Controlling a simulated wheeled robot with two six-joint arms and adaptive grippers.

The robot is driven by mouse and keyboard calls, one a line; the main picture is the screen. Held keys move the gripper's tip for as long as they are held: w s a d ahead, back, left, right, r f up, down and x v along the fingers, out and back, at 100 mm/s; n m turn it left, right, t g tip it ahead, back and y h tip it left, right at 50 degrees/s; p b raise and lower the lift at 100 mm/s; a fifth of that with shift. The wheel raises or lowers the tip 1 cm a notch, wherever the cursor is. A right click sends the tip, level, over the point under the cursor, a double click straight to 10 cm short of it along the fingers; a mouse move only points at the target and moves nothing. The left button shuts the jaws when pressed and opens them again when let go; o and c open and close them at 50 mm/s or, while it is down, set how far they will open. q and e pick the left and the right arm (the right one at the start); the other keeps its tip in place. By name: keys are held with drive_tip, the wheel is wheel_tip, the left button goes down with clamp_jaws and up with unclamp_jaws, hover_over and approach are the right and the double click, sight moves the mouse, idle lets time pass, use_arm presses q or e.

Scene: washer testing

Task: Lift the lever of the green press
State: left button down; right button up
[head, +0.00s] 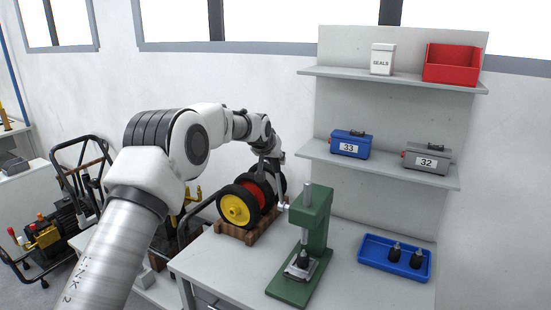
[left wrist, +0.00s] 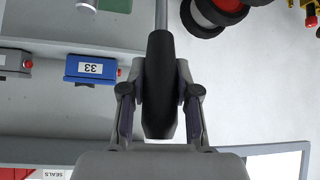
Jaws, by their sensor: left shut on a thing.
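The green press (head: 318,222) stands on the workbench, with a grey post rising from its head and a dark part on its base. Its green body also shows in part at the top of the left wrist view (left wrist: 116,5). My left gripper (head: 272,172) is to the left of the press head and above it, in front of the wheels. In the left wrist view its fingers are closed around the black grip of the press lever (left wrist: 160,75). A thin grey rod runs from this grip to the top edge. My right gripper is not in view.
Yellow and red wheels (head: 239,209) rest on a wooden stand (head: 247,231) close by the gripper. A blue tray (head: 372,262) with black parts lies right of the press. Shelves behind hold a blue box 33 (head: 351,143), a grey box 32 (head: 427,157) and a red bin (head: 452,64).

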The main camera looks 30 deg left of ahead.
use_arm(q)
drive_tip(key=c, duration=1.1)
unclamp_jaws()
drive_tip(key=shift+w+r, duration=0.15)
drive_tip(key=shift+r, duration=0.15)
drive_tip(key=shift+c, duration=0.2)
drive_tip(key=o, duration=0.3)
drive_tip(key=shift+w+f, duration=0.15)
drive_tip(key=shift+f, duration=0.05)
drive_tip(key=v, duration=1.2)
drive_tip(key=shift+d, duration=0.1)
drive_tip(key=shift+w+f, duration=0.1)
